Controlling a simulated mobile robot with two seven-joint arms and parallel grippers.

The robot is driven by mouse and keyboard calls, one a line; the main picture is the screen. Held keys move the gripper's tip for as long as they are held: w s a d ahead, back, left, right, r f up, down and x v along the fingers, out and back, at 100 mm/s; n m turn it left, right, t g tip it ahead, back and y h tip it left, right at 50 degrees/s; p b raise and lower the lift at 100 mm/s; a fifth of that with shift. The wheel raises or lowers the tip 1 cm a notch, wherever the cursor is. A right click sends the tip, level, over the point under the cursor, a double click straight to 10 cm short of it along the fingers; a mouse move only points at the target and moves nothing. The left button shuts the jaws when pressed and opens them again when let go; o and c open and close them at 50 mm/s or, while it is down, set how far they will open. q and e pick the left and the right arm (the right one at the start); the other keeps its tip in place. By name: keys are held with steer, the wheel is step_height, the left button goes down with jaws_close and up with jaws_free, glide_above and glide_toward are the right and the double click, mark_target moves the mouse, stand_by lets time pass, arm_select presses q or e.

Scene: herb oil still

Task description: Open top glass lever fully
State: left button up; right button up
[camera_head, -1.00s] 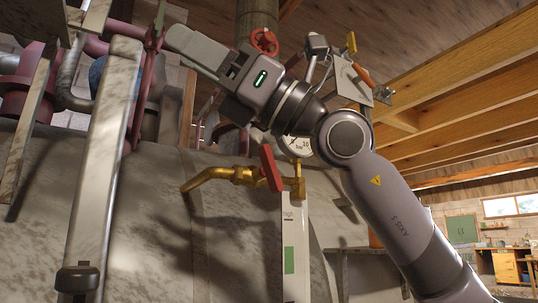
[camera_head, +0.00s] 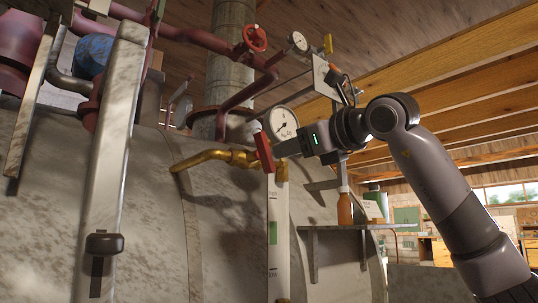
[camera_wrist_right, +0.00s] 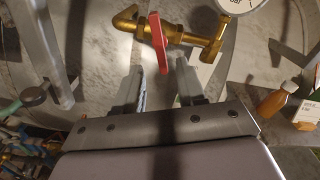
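The red lever (camera_head: 264,152) sits on a brass valve (camera_head: 235,157) at the top of the sight glass (camera_head: 279,225). In the head view it is nearly upright, leaning slightly. My right gripper (camera_head: 281,149) is just right of the lever, pointing at it. In the right wrist view the fingers of the right gripper (camera_wrist_right: 160,70) are apart. The near end of the red lever (camera_wrist_right: 157,42) shows between the fingertips, with gaps visible on both sides. The brass valve (camera_wrist_right: 181,36) lies beyond the fingertips. My left gripper is not in view.
A round gauge (camera_head: 282,123) is just above the lever. A red hand wheel (camera_head: 255,38) and red pipes are higher up. An orange bottle (camera_head: 345,209) stands on a shelf (camera_head: 340,228) to the right. A pale post (camera_head: 115,150) stands at the left.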

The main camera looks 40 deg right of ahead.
mark_target(270, 154)
steer(key=w, duration=0.2)
steer(key=w+p, duration=0.1)
steer(key=w, duration=0.4)
steer(key=shift+a, duration=0.25)
jaws_close()
